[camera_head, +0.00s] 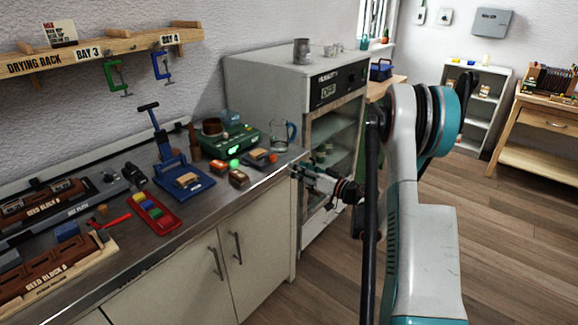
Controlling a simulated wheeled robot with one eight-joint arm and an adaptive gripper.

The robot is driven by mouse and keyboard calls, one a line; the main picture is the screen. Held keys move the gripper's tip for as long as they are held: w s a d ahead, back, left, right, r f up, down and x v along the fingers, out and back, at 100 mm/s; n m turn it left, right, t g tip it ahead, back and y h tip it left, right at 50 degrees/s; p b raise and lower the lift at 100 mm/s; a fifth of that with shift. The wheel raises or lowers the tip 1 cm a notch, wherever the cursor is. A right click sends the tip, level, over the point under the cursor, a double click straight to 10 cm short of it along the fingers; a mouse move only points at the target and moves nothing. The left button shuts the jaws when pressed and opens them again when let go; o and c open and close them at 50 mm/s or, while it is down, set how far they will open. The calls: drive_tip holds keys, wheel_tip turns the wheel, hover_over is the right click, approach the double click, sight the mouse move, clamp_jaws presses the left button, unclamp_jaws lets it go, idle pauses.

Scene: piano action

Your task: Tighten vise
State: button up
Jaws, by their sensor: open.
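A blue press-like clamp (165,140) with a black T-shaped handle (149,107) stands upright on a blue base (196,190) on the counter; it looks like the vise. A small tan and dark block (187,181) sits on its base. How tight it is cannot be seen. My gripper (296,171) is open at the counter's right end, well to the right of the clamp and apart from it. I see nothing between its fingers.
A red tray (155,214) of coloured blocks, a green box (231,141), a glass jug (278,136) and small blocks (239,178) crowd the counter (200,226). Wooden block holders (45,268) lie at left. A cabinet oven (331,125) stands behind my arm. Floor at right is clear.

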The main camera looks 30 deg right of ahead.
sight(275, 159)
drive_tip(key=shift+v, duration=1)
drive_tip(key=w+a+n, duration=0.1)
drive_tip(key=w+n, duration=0.1)
drive_tip(key=w, duration=0.1)
drive_tip(key=w+a+n, duration=0.1)
drive_tip(key=w+n, duration=0.1)
drive_tip(key=w, duration=0.1)
drive_tip(key=w+a+n, duration=0.2)
drive_tip(key=w+n, duration=0.1)
drive_tip(key=w, duration=0.1)
drive_tip(key=shift+f, duration=0.1)
drive_tip(key=shift+w+a, duration=0.15)
drive_tip(key=shift+w, duration=0.45)
drive_tip(key=c, duration=1.1)
